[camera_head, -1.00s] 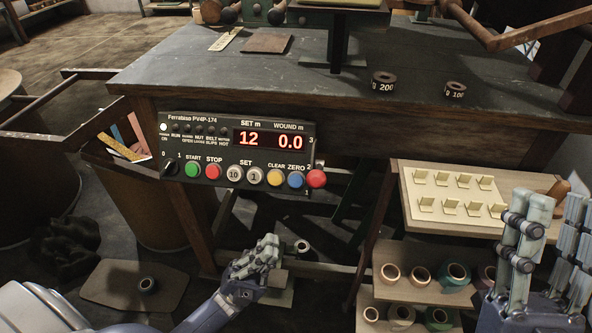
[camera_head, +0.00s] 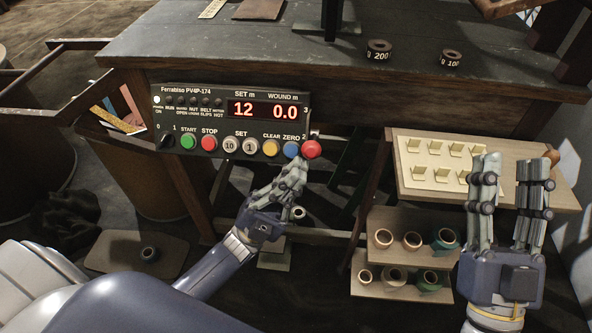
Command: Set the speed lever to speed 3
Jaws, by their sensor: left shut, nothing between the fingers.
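The control panel (camera_head: 231,124) is fixed to the front of the bench and reads 12 under SET m and 0.0 under WOUND m. The speed lever's red knob (camera_head: 312,149) is at the panel's right edge, just below the mark 2. The mark 3 is higher up that edge. My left gripper (camera_head: 299,168) is shut and empty, its fingertips just below the red knob. I cannot tell whether they touch it. My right gripper (camera_head: 510,160) is open and empty, fingers upward, in front of the board at the right.
A board with small cream holders (camera_head: 415,146) is at the right. Below it, a wooden rack (camera_head: 374,222) holds several tape rolls. Coloured buttons sit left of the lever.

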